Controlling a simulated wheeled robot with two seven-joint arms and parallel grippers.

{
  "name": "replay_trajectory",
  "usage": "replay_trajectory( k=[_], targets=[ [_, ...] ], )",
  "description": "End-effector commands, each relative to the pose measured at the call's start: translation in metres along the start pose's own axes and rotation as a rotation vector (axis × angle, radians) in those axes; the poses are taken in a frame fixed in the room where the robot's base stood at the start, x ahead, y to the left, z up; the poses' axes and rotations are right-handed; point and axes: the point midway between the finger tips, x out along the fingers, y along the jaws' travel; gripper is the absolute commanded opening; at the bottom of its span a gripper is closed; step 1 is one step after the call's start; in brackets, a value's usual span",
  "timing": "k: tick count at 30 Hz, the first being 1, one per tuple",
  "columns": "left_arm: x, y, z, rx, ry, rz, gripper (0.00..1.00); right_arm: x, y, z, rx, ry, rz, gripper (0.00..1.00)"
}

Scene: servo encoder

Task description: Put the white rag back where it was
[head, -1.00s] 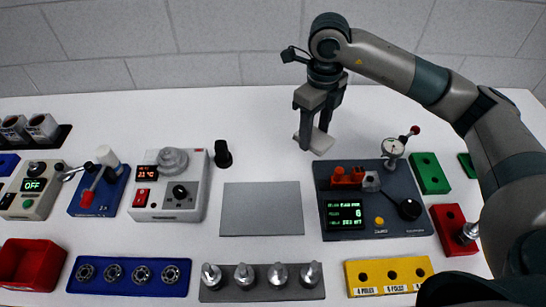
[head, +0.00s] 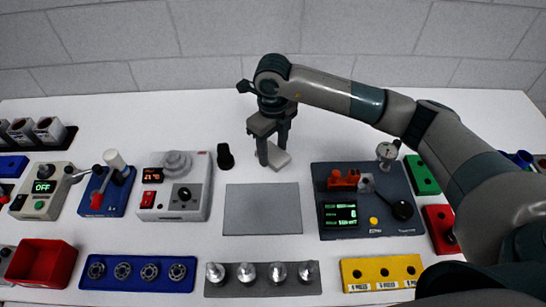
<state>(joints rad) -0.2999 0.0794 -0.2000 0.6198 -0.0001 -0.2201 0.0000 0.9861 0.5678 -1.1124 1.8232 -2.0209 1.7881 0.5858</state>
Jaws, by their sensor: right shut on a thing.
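The white rag (head: 280,158) is a small pale folded piece at the back middle of the table. My right gripper (head: 272,162) is over it, pointing down, with its fingers on the rag. The rag is low, near the white table top; I cannot tell whether it touches the table. My left gripper is not in the head view.
A grey mat (head: 262,209) lies in front of the gripper. A black knob (head: 225,156) stands to its left, beside a grey heater box (head: 176,187). A dark console (head: 365,203) is to the right. The table's back strip is mostly clear.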

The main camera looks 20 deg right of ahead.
Motion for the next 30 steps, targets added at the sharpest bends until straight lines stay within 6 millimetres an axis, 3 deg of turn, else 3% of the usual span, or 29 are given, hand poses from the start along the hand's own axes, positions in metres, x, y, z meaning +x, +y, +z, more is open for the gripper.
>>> replay_trajectory(
  k=[12, 25, 26, 27, 30],
  targets=[
    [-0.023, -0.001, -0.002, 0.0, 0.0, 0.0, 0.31, 0.036, 0.0, -0.001, 0.001, 0.002, 0.0, 0.27],
    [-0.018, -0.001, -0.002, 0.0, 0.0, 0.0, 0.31, 0.043, 0.0, 0.0, 0.0, 0.0, 0.0, 0.27],
    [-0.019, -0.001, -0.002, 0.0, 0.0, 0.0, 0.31, 0.042, 0.0, 0.0, 0.0, 0.0, -0.001, 0.55],
    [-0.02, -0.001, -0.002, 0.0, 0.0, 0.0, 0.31, 0.042, 0.0, -0.001, 0.0, 0.0, 0.0, 0.64],
    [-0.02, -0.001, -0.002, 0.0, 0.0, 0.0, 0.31, 0.042, 0.0, -0.001, 0.0, 0.001, 0.0, 0.66]
  ],
)
